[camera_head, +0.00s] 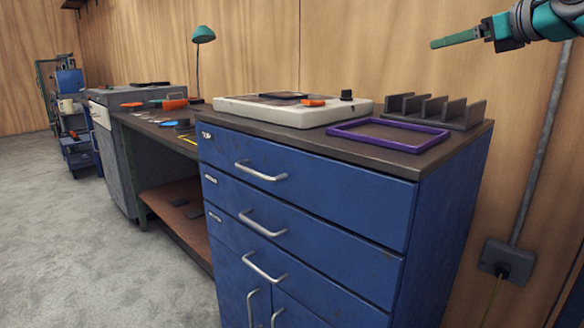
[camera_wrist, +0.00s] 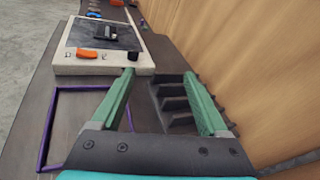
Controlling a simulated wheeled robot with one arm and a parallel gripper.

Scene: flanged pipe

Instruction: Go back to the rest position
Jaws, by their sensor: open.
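My gripper (camera_head: 458,39) is at the upper right in the head view, raised above the right end of the blue drawer cabinet (camera_head: 300,205). In the wrist view its two green fingers (camera_wrist: 165,102) stand wide apart with nothing between them. They are above the cabinet top, with the dark slotted rack (camera_wrist: 172,104) seen beneath and between them. The gripper touches nothing that I can see.
On the cabinet top are a purple frame (camera_head: 388,149), the slotted rack (camera_head: 455,122) and a pale flat device (camera_head: 275,114) with an orange piece (camera_head: 312,103). A workbench with a green lamp (camera_head: 203,35) stands further left. The grey floor (camera_head: 90,240) at left is clear.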

